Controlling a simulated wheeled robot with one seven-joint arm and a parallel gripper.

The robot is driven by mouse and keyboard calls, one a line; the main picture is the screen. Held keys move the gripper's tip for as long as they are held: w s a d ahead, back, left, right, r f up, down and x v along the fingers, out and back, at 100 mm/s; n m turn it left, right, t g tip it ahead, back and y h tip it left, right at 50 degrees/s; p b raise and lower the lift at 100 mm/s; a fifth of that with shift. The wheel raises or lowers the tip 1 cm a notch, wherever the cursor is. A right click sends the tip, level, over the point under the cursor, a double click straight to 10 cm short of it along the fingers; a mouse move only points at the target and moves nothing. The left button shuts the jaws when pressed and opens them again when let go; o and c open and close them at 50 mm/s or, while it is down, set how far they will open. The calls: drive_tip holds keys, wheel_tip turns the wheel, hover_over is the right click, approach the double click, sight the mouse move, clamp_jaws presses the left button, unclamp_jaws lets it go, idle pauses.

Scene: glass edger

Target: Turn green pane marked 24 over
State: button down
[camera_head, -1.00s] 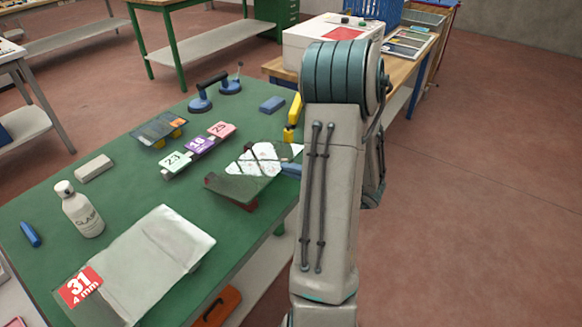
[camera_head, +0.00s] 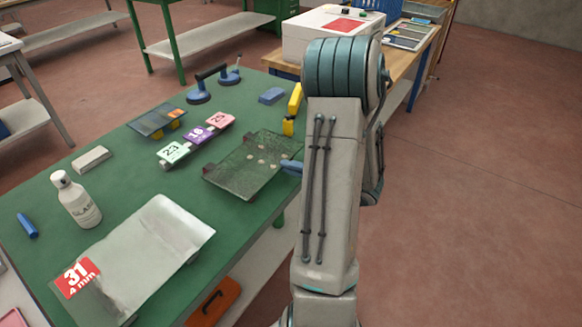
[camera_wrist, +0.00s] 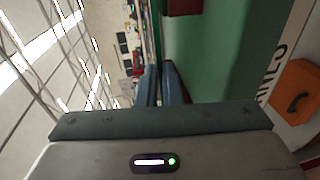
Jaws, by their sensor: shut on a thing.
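A dark green, see-through glass pane (camera_head: 253,160) with several pale round spots lies over dark red supports (camera_head: 210,169) near the right side of the green table. I can read no 24 on it. My gripper (camera_head: 291,167) is at the pane's right edge, mostly hidden behind my arm; its blue fingertip shows there. In the wrist view, the blue fingers (camera_wrist: 163,86) are close together, shut on the pane's edge, which is hard to make out. I cannot tell whether the pane rests fully on the supports.
Left of the pane are tags marked 23 (camera_head: 173,152), 16 (camera_head: 198,135) and a pink one (camera_head: 219,119). A dark small pane (camera_head: 156,120), suction lifter (camera_head: 206,85), yellow tool (camera_head: 293,108), bottle (camera_head: 76,200) and pane marked 31 (camera_head: 150,250) also occupy the table (camera_head: 130,185).

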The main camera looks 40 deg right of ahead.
drive_tip(key=shift+f, duration=0.4)
drive_tip(key=c, duration=1.5)
unclamp_jaws()
drive_tip(key=shift+s, duration=0.1)
drive_tip(key=v, duration=1.3)
drive_tip(key=shift+s+d+r, duration=0.1)
drive_tip(key=shift+s, duration=0.2)
